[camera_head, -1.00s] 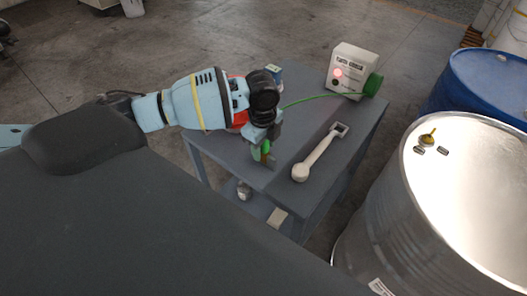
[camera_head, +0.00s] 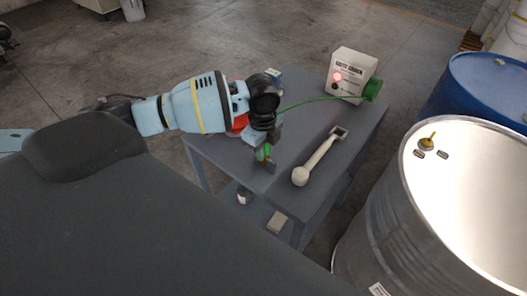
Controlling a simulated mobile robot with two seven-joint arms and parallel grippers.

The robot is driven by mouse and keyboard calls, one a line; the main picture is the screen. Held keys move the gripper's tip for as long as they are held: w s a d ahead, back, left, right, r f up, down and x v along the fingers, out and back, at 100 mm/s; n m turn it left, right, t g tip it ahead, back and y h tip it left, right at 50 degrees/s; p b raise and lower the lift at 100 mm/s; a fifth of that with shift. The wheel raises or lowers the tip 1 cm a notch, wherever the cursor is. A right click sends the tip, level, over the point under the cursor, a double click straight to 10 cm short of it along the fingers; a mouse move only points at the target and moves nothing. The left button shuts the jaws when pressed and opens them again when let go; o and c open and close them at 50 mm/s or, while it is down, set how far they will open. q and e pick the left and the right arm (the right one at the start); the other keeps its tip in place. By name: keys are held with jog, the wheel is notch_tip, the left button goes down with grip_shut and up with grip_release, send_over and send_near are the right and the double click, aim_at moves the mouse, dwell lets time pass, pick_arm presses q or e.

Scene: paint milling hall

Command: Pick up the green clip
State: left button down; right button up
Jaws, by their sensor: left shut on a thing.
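The green clip (camera_head: 265,152) is at the front left part of the grey cart top (camera_head: 232,160). My left gripper (camera_head: 267,158) is shut on the clip, and its fingers hide part of it. I cannot tell whether the clip touches the cart top. My right gripper is not in view.
A pale long-handled tool (camera_head: 318,158) lies right of my gripper. A red object (camera_head: 239,121) is partly hidden behind my arm. A steel drum (camera_head: 400,215) and a blue drum (camera_head: 478,84) stand right of the cart. The lower shelf holds small items.

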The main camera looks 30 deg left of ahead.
pick_arm(q)
notch_tip(320, 180, up, 10)
jog(key=shift+f, duration=0.2)
jog(key=shift+s+d+n, duration=0.4)
jog(key=shift+d+n, duration=0.05)
jog(key=shift+n, duration=0.35)
jog(key=s+d+n, duration=0.7)
jog(key=s+n, duration=0.3)
jog(key=n, duration=0.7)
jog(key=shift+d+r+g+y, duration=0.2)
jog(key=shift+r+g+y, duration=0.05)
jog(key=shift+g+y, duration=0.05)
